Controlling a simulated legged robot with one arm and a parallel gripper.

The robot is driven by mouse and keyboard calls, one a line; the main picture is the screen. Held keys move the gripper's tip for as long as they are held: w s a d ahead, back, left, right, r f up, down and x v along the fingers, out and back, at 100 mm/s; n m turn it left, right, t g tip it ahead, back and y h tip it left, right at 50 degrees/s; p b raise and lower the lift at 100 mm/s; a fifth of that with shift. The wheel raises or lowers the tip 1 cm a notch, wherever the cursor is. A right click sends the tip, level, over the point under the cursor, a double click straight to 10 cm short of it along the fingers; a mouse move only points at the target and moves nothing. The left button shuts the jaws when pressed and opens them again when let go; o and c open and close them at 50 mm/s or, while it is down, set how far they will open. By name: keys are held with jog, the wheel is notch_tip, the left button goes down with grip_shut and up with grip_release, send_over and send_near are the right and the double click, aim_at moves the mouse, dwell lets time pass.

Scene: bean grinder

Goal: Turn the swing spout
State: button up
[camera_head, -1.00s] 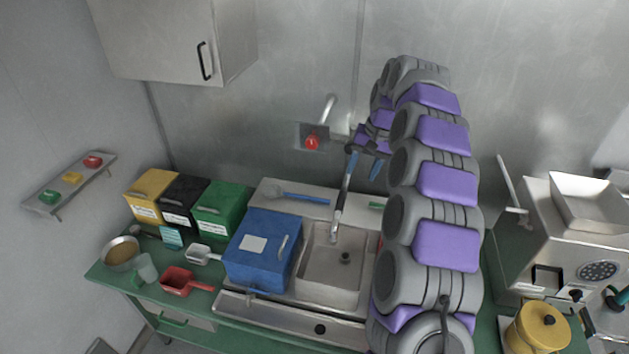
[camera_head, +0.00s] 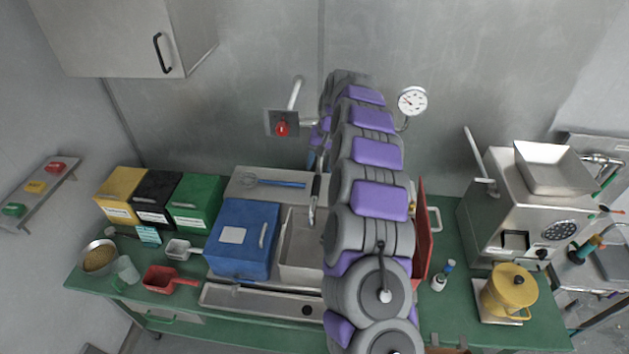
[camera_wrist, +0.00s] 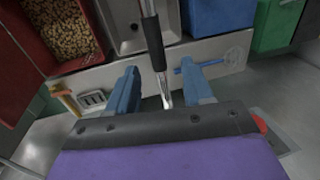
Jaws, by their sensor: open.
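The swing spout (camera_head: 313,199) shows in the head view as a thin metal tube with a dark sleeve, beside my arm and over the sink (camera_head: 299,243). In the wrist view, the spout's black sleeve (camera_wrist: 154,45) runs between the two blue fingers of my gripper (camera_wrist: 158,75), with a visible gap on each side. The fingers are open around the spout, and no contact shows. In the head view my arm hides most of the gripper and part of the sink.
A blue box (camera_head: 242,238) stands left of the sink. A whisk with a blue handle (camera_head: 285,184) lies on the back ledge. A red valve (camera_head: 282,128) is on the wall behind. A red bin of beans (camera_wrist: 62,25) is close by in the wrist view.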

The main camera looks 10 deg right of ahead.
aim_at(317, 183)
jog(key=f+p, duration=0.1)
jog(key=f, duration=0.6)
jog(key=shift+w+f, duration=0.1)
jog(key=shift+w, duration=0.1)
jog(key=shift+a+f, duration=0.3)
jog(key=shift+f, duration=0.25)
jog(key=shift+a+f, duration=0.1)
jog(key=shift+a, duration=0.25)
jog(key=shift+c, duration=0.2)
jog(key=shift+d, duration=0.35)
jog(key=c, duration=0.9)
jog(key=shift+a, duration=0.1)
grip_shut()
